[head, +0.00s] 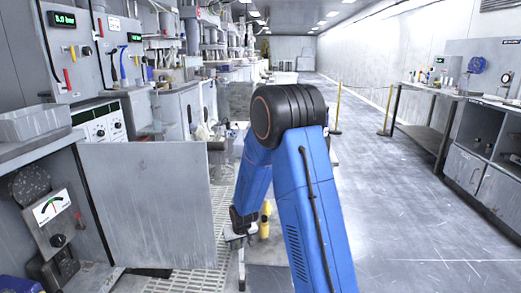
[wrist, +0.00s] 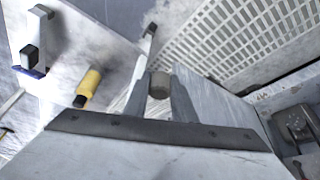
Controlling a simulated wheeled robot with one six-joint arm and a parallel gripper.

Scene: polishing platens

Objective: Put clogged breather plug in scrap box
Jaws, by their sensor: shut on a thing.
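My gripper (wrist: 160,92) is shut on a small grey-brown cylindrical plug (wrist: 159,85), held between the two fingertips in the wrist view. In the head view my gripper (head: 238,236) hangs low, just right of the open grey cabinet door; the plug is too small to make out there. I cannot identify the scrap box for certain in either view. A blue container (head: 18,284) is partly cut off at the lower left corner of the head view.
The open door panel (head: 145,205) stands left of my gripper. A grey tray (head: 35,122) sits on the left cabinet. A yellow, black-ended cylinder (wrist: 90,85) is near my gripper. Slotted floor grating (wrist: 245,40) lies below. The aisle floor (head: 420,225) at right is clear.

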